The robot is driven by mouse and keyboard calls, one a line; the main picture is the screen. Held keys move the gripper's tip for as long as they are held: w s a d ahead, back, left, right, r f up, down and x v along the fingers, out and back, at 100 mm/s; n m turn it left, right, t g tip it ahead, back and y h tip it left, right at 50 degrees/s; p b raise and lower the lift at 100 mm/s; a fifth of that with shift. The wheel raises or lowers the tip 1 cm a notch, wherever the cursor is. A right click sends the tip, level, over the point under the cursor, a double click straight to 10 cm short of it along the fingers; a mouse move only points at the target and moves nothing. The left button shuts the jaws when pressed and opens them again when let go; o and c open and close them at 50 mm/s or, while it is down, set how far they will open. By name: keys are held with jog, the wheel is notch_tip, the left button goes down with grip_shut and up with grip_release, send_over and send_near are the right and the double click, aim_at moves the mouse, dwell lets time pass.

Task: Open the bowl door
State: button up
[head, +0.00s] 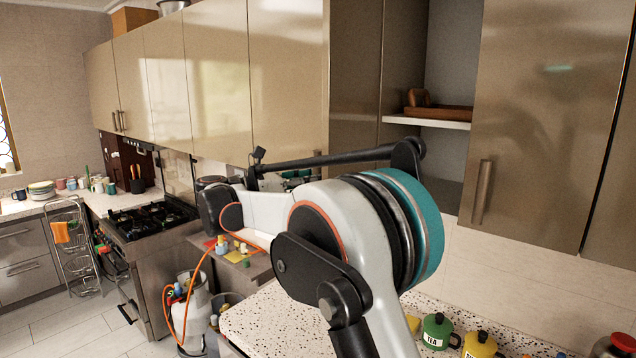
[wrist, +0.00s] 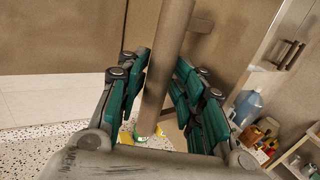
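In the wrist view, a long bar handle (wrist: 170,45) stands in front of a brown cabinet door (wrist: 70,35). My gripper (wrist: 162,62) is open, with its teal-padded fingers on either side of this handle. A gap shows between the left finger and the bar; I cannot tell whether the right finger touches it. In the head view, my arm hides much of the middle, and I cannot make out the fingers or the held-between handle. No bowl shows inside a cupboard; a metal bowl (head: 172,6) sits on top of the wall cabinets.
An open cupboard holds a wooden tray (head: 440,112) on a shelf. A closed-looking door with a handle (head: 482,192) stands to its right. A stove (head: 150,218) is at left.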

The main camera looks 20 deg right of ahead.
jog(key=shift+w+d+f, duration=0.1)
jog(key=shift+d, duration=0.3)
jog(key=s+a, duration=0.1)
jog(key=a, duration=1.1)
jog(key=shift+s, duration=0.25)
